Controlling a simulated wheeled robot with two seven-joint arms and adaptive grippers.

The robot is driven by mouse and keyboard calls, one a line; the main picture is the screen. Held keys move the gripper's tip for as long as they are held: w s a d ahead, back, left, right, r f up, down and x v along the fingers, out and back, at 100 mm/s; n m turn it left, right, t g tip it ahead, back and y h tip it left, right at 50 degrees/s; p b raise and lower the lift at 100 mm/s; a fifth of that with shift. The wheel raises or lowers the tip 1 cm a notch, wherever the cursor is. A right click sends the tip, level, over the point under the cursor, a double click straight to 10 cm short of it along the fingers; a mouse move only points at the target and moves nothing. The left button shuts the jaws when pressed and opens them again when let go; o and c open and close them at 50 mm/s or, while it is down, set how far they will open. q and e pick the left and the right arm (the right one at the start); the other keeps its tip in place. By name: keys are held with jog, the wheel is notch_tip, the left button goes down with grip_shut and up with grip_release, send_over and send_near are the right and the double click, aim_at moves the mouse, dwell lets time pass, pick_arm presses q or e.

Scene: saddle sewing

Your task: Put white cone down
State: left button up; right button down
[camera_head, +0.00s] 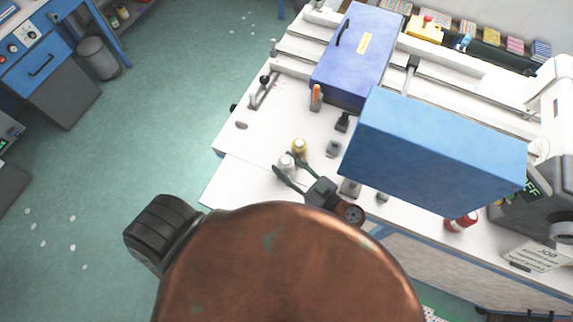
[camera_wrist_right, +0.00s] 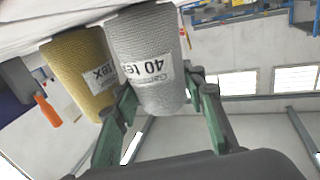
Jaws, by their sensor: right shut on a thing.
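The white cone (camera_head: 286,164) is a pale thread cone with a "40 tex" label. In the right wrist view the white cone (camera_wrist_right: 148,60) stands between my fingers, its wide end towards the white table top (camera_head: 243,178). My right gripper (camera_head: 283,161) is shut on it near the table's front left; whether the cone touches the table I cannot tell. A yellow thread cone (camera_head: 299,146) stands right beside it, just behind in the head view; the yellow cone (camera_wrist_right: 80,72) also shows left of the white one in the wrist view. My left gripper is not in view.
A large blue box (camera_head: 437,150) and a purple-blue case (camera_head: 357,55) occupy the right and back. An orange-topped item (camera_head: 316,97), small dark blocks (camera_head: 333,149) and a red spool (camera_head: 460,222) stand nearby. The table's left front corner is bare.

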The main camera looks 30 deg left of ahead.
jog(key=shift+r, duration=0.15)
jog(key=shift+f, duration=0.2)
jog(key=c, duration=1.5)
grip_release()
